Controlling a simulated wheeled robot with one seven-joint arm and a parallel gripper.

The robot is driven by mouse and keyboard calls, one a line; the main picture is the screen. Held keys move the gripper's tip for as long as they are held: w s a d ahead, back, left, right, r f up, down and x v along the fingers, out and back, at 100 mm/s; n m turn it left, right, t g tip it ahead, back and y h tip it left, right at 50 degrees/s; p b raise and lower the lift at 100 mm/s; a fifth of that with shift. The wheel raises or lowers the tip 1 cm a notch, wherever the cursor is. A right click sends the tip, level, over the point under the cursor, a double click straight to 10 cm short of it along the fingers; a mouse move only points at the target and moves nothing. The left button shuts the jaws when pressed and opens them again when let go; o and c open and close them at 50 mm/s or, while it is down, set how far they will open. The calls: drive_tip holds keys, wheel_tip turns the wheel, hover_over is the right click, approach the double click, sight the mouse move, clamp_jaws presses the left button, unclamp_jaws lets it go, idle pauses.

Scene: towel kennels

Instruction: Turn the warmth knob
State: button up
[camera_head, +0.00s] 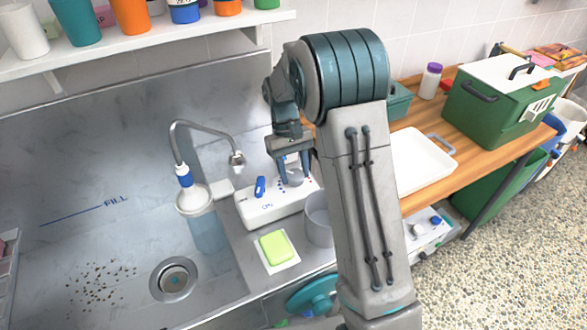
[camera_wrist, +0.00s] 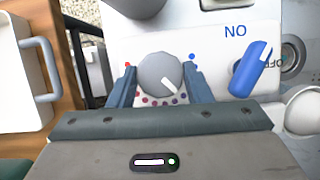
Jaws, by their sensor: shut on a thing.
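The warmth knob (camera_wrist: 160,73) is a round grey knob with a white pointer line, on a white control box (camera_head: 278,206) beside the sink. In the wrist view its pointer aims toward the lower right, and an arc of red to blue dots runs around it. My gripper (camera_wrist: 160,88) has its two blue-grey fingers on either side of the knob, shut on it. In the head view my gripper (camera_head: 293,172) points down at the box from above. A blue lever switch (camera_wrist: 250,70) sits on the same box, beside the lettering; it also shows in the head view (camera_head: 260,187).
A grey cup (camera_head: 318,218) and a green sponge (camera_head: 276,247) are in front. A white tray (camera_head: 420,160) and a green box (camera_head: 498,105) sit on the wooden counter to the right.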

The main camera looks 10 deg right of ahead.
drive_tip(key=m+y, duration=0.1)
drive_tip(key=m, duration=0.2)
drive_tip(key=shift+d, duration=0.1)
drive_tip(key=shift+m+y, duration=0.3)
drive_tip(key=shift+m, duration=0.2)
drive_tip(key=o, duration=1)
drive_tip(key=v, duration=1.3)
drive_tip(key=shift+w+r+b, duration=0.3)
drive_tip(key=shift+r+b, duration=0.05)
drive_tip(key=shift+b, duration=0.05)
